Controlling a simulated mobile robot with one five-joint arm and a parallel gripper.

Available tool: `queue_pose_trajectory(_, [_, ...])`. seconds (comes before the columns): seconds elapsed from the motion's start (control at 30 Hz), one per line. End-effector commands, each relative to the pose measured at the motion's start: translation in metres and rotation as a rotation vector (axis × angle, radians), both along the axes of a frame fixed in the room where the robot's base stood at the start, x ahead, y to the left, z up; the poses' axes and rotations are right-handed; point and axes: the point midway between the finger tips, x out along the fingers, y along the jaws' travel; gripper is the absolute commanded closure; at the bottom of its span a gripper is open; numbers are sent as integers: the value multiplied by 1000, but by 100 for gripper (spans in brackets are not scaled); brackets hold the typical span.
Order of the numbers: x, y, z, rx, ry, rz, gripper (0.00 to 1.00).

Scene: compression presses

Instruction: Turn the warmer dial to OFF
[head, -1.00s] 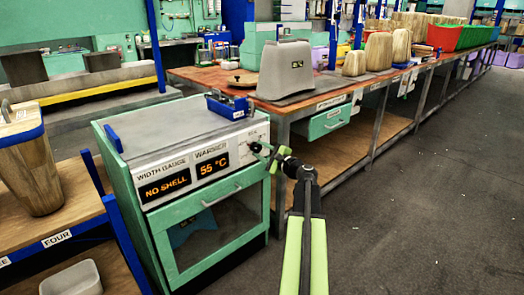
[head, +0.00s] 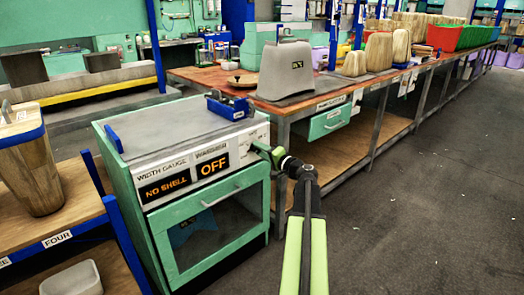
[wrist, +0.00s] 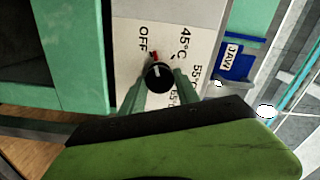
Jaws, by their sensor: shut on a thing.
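The warmer dial (wrist: 158,76) is a black knob with a white mark on a white plate, in the wrist view. Its plate is lettered OFF, 45°C and 55°C, with a further label partly hidden. A red mark shows at the knob's edge on the OFF side. My gripper (wrist: 160,92) is shut on the knob, with a green finger on each side. In the head view my gripper (head: 262,150) is at the right end of the cabinet's panel and hides the dial. The WARMER display (head: 214,165) reads OFF.
The WIDTH GAUGE display (head: 164,187) reads NO SHELL. A blue tray (head: 228,106) sits on the cabinet top near the dial. A cabinet door handle (head: 222,197) sticks out below the panel. A wooden bench (head: 280,108) stands behind. The floor at right is clear.

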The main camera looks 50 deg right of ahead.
Motion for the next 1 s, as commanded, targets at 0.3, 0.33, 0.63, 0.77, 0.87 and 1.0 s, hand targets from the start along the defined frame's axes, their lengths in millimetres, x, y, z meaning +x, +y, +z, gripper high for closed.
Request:
queue_pose_trajectory(0.3, [-1, 0, -1, -150, 14, -1, 100])
queue_pose_trajectory(0.33, [-1, 0, -1, -157, 14, -1, 100])
queue_pose_trajectory(0.63, [-1, 0, -1, -194, 17, -1, 100])
queue_pose_trajectory(0.77, [-1, 0, -1, -195, 17, -1, 100])
queue_pose_trajectory(0.87, [-2, 0, -1, -195, 17, -1, 100])
queue_pose_trajectory(1.0, [-2, 0, -1, -194, 17, -1, 54])
